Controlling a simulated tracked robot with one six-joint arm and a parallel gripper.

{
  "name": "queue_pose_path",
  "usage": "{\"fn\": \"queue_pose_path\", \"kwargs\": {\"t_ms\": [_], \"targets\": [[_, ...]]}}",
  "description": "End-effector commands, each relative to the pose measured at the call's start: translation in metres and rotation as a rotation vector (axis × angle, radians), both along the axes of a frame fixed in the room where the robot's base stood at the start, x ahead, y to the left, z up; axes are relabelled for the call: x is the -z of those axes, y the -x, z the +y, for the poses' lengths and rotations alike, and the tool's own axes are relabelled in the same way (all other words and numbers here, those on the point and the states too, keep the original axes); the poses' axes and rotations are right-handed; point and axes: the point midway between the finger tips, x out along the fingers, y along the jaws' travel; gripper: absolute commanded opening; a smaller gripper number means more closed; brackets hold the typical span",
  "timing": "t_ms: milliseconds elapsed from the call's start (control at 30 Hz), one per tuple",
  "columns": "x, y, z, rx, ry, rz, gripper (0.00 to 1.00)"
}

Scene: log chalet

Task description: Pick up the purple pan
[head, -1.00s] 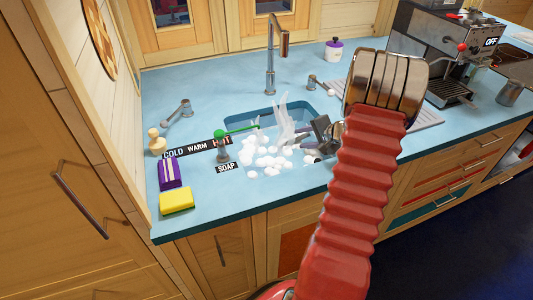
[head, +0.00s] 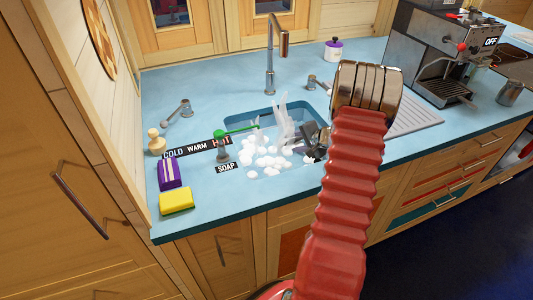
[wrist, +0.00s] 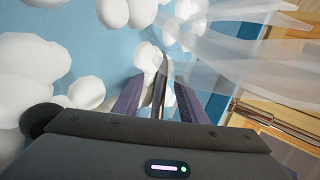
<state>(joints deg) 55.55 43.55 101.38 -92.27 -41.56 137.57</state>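No purple pan can be clearly made out in either view. My gripper (head: 316,146) is low over the right part of the foam-filled sink (head: 232,116), partly hidden by my arm in the head view. In the wrist view my gripper (wrist: 158,98) has its two fingers apart. A thin, upright, grey-brown strip (wrist: 160,85) shows between them, with a gap on each side. I cannot tell whether it belongs to the pan. White foam balls (wrist: 88,92) and pale streaks of water cover much of the sink.
A green-ended lever (head: 219,133) and the tap (head: 270,65) stand near the sink. A purple packet (head: 169,173) and yellow sponge (head: 177,201) lie at the left. A coffee machine (head: 425,50) stands right. The counter behind the sink is mostly clear.

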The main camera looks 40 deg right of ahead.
Motion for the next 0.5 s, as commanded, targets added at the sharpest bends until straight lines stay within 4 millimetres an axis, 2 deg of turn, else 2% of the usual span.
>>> {"fn": "queue_pose_path", "kwargs": {"t_ms": [200,500], "targets": [[0.0113,-0.0144,0.0005,0.001,0.001,0.0,0.38],[0.0114,-0.0149,0.0006,0.0,0.001,0.0,0.38]]}}
